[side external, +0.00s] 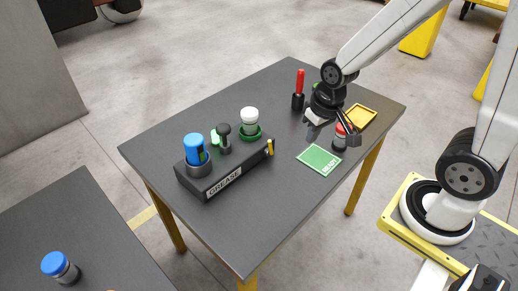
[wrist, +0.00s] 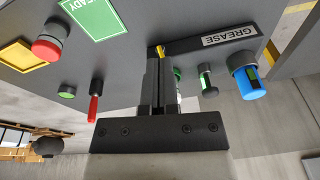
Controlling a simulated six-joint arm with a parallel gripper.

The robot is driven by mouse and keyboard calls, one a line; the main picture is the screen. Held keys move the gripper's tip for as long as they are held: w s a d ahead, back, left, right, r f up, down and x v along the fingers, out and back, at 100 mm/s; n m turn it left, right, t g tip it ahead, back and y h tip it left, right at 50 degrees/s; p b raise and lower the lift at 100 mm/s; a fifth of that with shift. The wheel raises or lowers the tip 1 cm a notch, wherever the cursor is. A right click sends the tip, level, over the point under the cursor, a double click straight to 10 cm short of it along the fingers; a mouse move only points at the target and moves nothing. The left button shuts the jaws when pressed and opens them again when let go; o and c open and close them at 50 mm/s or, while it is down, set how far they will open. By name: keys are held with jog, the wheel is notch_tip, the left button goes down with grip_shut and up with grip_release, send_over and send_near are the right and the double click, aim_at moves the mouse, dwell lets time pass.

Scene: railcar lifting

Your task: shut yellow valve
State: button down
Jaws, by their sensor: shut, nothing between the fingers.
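The yellow valve (side external: 270,147) is a small yellow handle at the right end of the dark box labelled GREASE (side external: 226,172). In the wrist view the valve (wrist: 161,51) shows just beyond my fingertips, at the end of the box (wrist: 210,40). Its exact angle is too small to tell. My gripper (side external: 331,130) is above the right part of the table, to the right of the valve and apart from it. In the wrist view my gripper (wrist: 157,62) has its fingers together with nothing between them.
A blue bottle (side external: 194,150), a black-topped dispenser (side external: 224,138) and a white-capped jar (side external: 249,117) stand at the box. A red-capped jar (side external: 340,136), yellow tray (side external: 361,117), green READY card (side external: 319,160) and red-handled tool (side external: 299,88) are near my gripper.

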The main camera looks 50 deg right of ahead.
jog(key=w+d+f+m+y, duration=0.4)
jog(key=w+d+m, duration=0.8)
jog(key=m, duration=0.6)
jog(key=d+y, duration=0.2)
jog(key=shift+w+d+g+y, duration=0.15)
jog(key=shift+d+g+y, duration=0.15)
jog(key=shift+d, duration=0.1)
jog(key=shift+a+f, duration=0.15)
jog(key=shift+f, duration=0.1)
send_near(271, 148)
notch_tip(271, 148, down, 4)
jog(key=d, duration=0.1)
jog(key=shift+w+a+f, duration=0.2)
jog(key=shift+a+f, duration=0.05)
jog(key=shift+a, duration=0.35)
jog(key=shift+w+a+f, duration=0.2)
jog(key=shift+a+f, duration=0.05)
jog(key=shift+a, duration=0.35)
jog(key=shift+w+a+f, duration=0.2)
jog(key=shift+a+f, duration=0.05)
jog(key=shift+a, duration=0.4)
